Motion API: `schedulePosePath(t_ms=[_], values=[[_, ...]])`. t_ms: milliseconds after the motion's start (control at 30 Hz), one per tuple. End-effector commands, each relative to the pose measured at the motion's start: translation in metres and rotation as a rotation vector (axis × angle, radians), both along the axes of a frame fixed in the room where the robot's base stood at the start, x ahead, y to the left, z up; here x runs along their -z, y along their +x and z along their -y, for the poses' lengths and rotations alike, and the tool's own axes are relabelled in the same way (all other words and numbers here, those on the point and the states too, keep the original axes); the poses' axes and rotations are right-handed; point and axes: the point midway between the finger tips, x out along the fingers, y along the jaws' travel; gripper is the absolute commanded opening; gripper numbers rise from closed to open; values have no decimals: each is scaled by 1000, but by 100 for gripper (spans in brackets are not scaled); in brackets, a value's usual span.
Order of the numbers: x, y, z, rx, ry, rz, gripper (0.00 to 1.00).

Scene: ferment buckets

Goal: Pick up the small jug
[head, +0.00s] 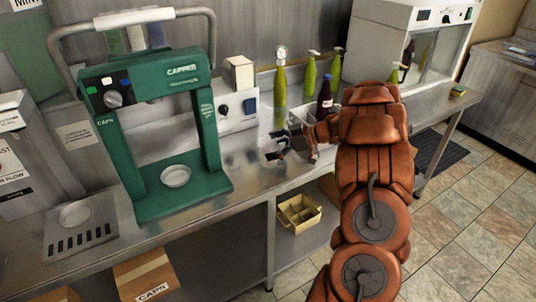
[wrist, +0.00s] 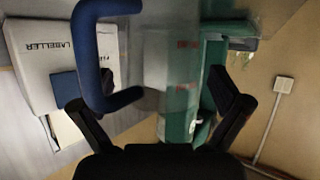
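The small jug shows in the wrist view as a clear, see-through body (wrist: 168,75) with a thick blue handle (wrist: 91,60) on its left. In the head view it is only a faint, blurred clear shape on the bench by my fingers, hard to make out. My gripper (wrist: 150,95) is open, with its two dark fingers spread wide and the jug ahead between them. The handle lies near the left finger; I cannot tell whether they touch. In the head view my gripper (head: 279,148) is low over the steel bench, right of the green capper.
The green capper (head: 150,200) stands left on the steel bench (head: 215,210). A white labeller (head: 238,122) with a blue pad stands behind. Green bottles (head: 280,86) and a dark bottle (head: 324,100) stand close behind my arm. A yellow bin (head: 299,213) is below the bench top.

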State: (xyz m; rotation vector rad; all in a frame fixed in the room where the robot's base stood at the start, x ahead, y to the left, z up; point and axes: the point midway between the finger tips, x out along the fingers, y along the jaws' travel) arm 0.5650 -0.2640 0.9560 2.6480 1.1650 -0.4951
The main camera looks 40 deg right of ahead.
Motion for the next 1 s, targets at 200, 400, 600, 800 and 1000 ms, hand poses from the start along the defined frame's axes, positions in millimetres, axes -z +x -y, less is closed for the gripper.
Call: schedulePosePath(t_ms=[200,400,600,800,1000], values=[[0,0,0,-1,0,0,74],[0,0,0,-1,0,0,53],[0,0,0,-1,0,0,38],[-1,0,0,-1,0,0,38],[-12,0,0,-2,-2,2,38]])
